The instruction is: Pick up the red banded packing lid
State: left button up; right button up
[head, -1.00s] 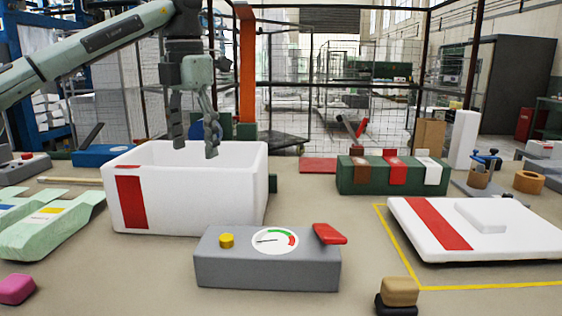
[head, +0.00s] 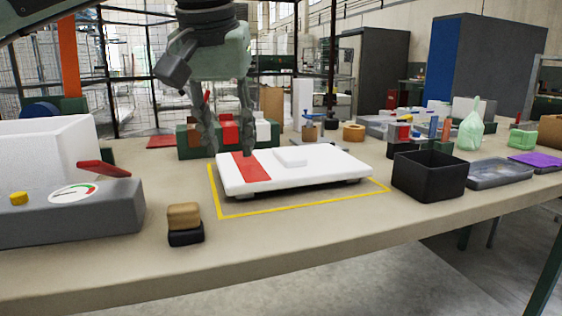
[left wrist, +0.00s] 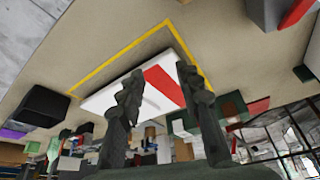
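The packing lid (head: 335,170) is a white slab with a raised block on top and a red band (head: 250,168) across its left part. It lies flat inside a yellow outline on the table. It also shows in the left wrist view (left wrist: 107,100), partly behind the fingers. My left gripper (head: 230,150) is open and empty, fingers pointing down at the lid's far left edge near the band. In the left wrist view the gripper (left wrist: 153,85) has its fingers well apart. I cannot tell the exact gap to the lid. My right gripper is not in view.
A white foam box (head: 45,150) and a grey gauge unit (head: 70,215) stand at left. A tan and black block stack (head: 185,222) sits near the front edge. A black open bin (head: 430,178) stands right of the lid. A green rack (head: 190,140) is behind.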

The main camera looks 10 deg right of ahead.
aim_at(273, 169)
jog(key=i+l+u, duration=0.25)
jog(key=l, duration=0.3)
jog(key=l+u, duration=0.25)
jog(key=l, duration=0.35)
jog(key=i+l+u, duration=0.1)
jog(key=l+u, duration=0.15)
jog(key=l, duration=0.35)
